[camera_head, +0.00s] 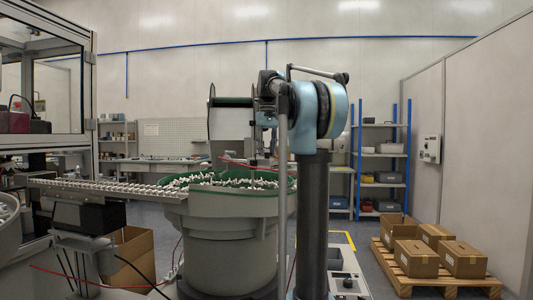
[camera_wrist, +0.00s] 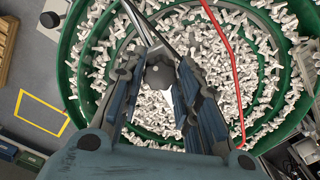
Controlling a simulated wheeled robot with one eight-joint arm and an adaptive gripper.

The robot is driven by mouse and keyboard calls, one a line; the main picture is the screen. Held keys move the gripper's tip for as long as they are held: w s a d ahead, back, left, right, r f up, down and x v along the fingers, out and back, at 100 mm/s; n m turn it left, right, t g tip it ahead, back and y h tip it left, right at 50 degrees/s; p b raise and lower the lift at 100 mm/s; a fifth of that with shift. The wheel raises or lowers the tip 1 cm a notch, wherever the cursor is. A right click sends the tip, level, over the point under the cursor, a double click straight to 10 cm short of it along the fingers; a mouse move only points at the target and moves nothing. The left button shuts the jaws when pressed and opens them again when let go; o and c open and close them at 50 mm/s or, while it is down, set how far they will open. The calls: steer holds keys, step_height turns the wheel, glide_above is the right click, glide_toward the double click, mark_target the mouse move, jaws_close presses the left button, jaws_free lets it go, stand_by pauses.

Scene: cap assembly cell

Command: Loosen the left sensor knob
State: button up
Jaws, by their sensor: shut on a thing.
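In the wrist view my gripper (camera_wrist: 162,66) points down over the feeder bowl, with one dark finger on each side of a dark round knob (camera_wrist: 159,77). The fingers are shut on this knob, which I take for the left sensor knob. Pale metal rods run up from the knob. In the head view my gripper (camera_head: 262,148) hangs above the bowl, small and partly behind a vertical rod. The knob cannot be made out there.
The grey feeder bowl (camera_head: 225,235) has a green inside full of small white parts. A red cable (camera_wrist: 228,55) crosses over it. A feed track (camera_head: 105,187) leads off left. Cartons on a pallet (camera_head: 432,284) stand at right.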

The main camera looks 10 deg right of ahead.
steer(key=n, duration=0.6)
steer(key=shift+n, duration=0.3)
stand_by(0.4)
steer(key=o, duration=1.1)
step_height(320, 180, up, 12)
steer(key=shift+f, duration=0.1)
stand_by(0.4)
